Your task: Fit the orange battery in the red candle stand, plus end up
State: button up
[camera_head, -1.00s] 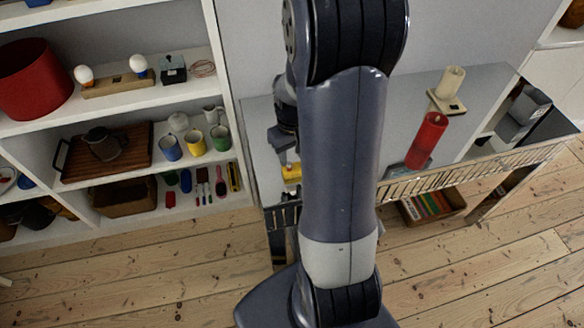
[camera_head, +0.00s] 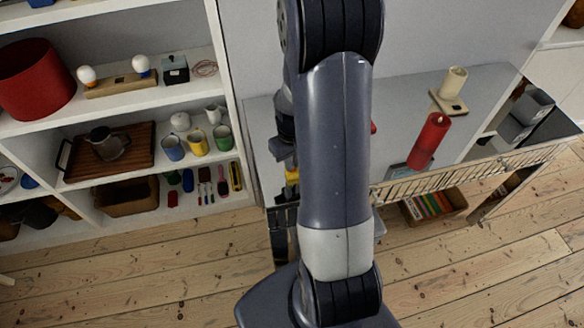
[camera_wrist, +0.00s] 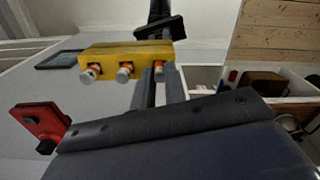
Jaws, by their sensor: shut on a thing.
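In the wrist view a yellow block (camera_wrist: 125,52) holds several batteries with silvery ends and orange bands. My gripper (camera_wrist: 161,84) is shut on the orange battery (camera_wrist: 160,73) at the block's right end, which mostly hides between the fingers. I cannot tell whether it is still seated in the block, nor which end is plus. In the head view my gripper (camera_head: 290,165) is by the yellow block (camera_head: 292,177), partly behind my arm. A red piece with a dark part (camera_wrist: 40,122) shows in the wrist view, possibly the red candle stand; a red bit (camera_head: 373,127) also peeks past my arm.
A red candle (camera_head: 430,140) and a cream candle on a base (camera_head: 454,85) stand on the grey tabletop (camera_head: 400,95). A rail (camera_head: 450,172) runs along its front edge. Shelves with mugs (camera_head: 198,142) are at left.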

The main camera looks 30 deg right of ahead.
grip_shut()
